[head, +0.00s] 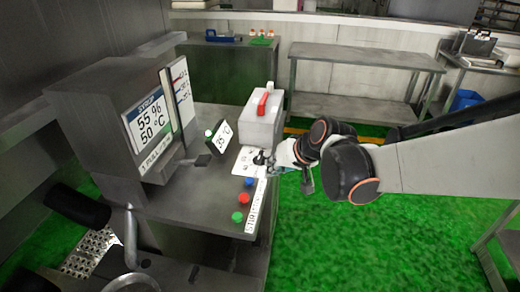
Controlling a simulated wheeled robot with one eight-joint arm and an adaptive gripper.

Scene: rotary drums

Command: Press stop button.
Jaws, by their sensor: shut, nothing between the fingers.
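A red button (243,198) sits on the metal counter (205,195) near its right edge. It stands in a row between a blue button (249,182) and a green button (237,216). A white label strip (255,208) with dark lettering runs along the row's right side; its words are too small to read fully. My gripper (262,163) is shut and empty. It appears just beyond the blue button, apart from the red one in the picture; its height above the counter is hard to tell.
A metal table (365,62) is at the back. Green floor (370,245) is open on the right.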

